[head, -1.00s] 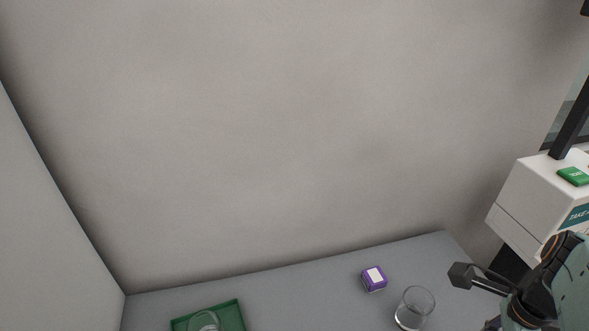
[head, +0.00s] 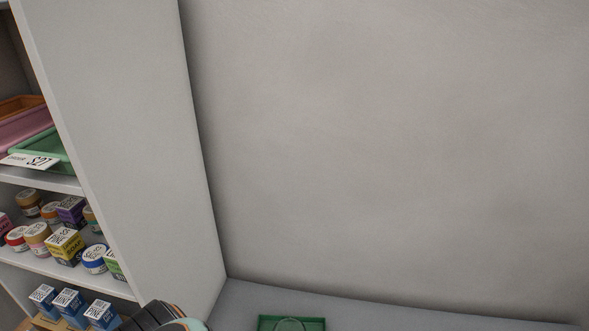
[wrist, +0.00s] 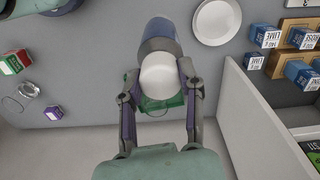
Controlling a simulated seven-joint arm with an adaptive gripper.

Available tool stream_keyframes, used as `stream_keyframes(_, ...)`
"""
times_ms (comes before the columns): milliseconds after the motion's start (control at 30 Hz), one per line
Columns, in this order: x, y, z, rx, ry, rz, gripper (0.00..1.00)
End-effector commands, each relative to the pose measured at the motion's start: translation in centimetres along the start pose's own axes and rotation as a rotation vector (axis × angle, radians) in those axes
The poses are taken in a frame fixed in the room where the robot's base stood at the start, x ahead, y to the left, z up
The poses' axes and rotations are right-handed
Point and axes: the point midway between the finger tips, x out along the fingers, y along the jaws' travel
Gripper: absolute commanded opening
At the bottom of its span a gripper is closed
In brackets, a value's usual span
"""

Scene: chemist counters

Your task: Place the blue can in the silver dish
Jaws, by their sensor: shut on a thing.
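The blue can (wrist: 160,40) is in my gripper (wrist: 158,76) in the wrist view. It has a blue body and a pale end facing the camera, and the two fingers are closed around its sides. A round, pale silver dish (wrist: 216,21) lies on the grey counter to the upper right of the can, apart from it. The can is above the counter and partly covers a green tray (wrist: 150,106). In the head view the can and dish are not seen.
The green tray (head: 291,324) is at the bottom of the head view. A tall shelf panel (head: 120,140) stands left, with boxes and jars on shelves. In the wrist view, a purple box (wrist: 53,112), a glass (wrist: 28,90) and small blue boxes (wrist: 268,37) stand on the surfaces.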

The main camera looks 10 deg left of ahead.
Motion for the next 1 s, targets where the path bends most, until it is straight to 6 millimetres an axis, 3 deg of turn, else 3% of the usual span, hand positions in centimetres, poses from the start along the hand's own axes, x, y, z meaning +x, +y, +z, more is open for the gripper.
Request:
stream_keyframes(100,0.0,-1.0,1.4,-0.065,0.0,-0.001,0.0)
stream_keyframes(200,0.4,-2.1,1.3,-0.085,-0.001,-0.001,0.0)
stream_keyframes(467,3.6,-7.9,-2.2,-0.083,-0.003,0.002,0.0)
stream_keyframes(600,6.3,-10.5,-3.7,-0.083,-0.003,0.004,0.0)
stream_keyframes(733,8.4,-12.0,-4.7,-0.082,0.0,0.001,0.0)
stream_keyframes(1000,10.2,-13.3,-5.5,-0.082,0.0,0.0,0.0)
